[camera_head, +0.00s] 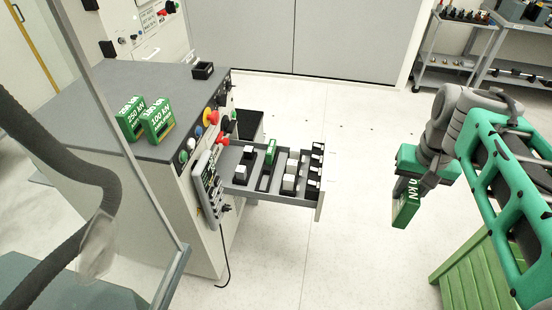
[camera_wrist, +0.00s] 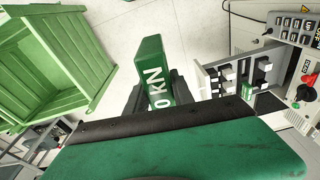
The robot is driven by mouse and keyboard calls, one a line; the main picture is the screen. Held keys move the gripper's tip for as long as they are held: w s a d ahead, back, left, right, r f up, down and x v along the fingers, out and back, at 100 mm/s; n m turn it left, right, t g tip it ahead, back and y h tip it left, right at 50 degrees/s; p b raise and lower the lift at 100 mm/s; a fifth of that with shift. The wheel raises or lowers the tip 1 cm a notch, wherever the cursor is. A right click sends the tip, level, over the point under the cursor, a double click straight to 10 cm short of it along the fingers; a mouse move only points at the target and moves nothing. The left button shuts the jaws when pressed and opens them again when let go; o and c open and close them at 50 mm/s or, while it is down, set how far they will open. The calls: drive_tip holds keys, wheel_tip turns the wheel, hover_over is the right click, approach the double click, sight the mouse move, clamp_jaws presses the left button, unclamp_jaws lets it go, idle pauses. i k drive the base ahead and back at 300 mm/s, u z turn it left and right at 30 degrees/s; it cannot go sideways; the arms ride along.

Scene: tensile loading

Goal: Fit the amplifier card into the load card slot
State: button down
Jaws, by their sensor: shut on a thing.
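My gripper (camera_head: 410,182) is shut on a green card (camera_head: 405,208), which hangs below it in open air right of the console. The card's white lettering is partly covered and ends in "0 kN". In the wrist view the card (camera_wrist: 150,62) stands out between the dark fingers. The pulled-out drawer (camera_head: 321,192) of the grey console lies to the left of my gripper, well apart from it. It holds black and white blocks, one thin green card (camera_head: 271,151) and a dark opening (camera_head: 264,178). I cannot tell for certain which opening is the load card slot.
Two green cards, marked 250 kN (camera_head: 131,118) and 100 kN (camera_head: 158,119), stand on the console top (camera_head: 95,90). A keypad pendant (camera_head: 207,185) and coloured buttons are on the console's side. A green crate (camera_head: 470,270) stands below my arm. The floor between is clear.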

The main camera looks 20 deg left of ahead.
sight(264, 185)
drive_tip(key=i, duration=1.5)
drive_tip(key=u, duration=3.95)
drive_tip(key=i, duration=0.45)
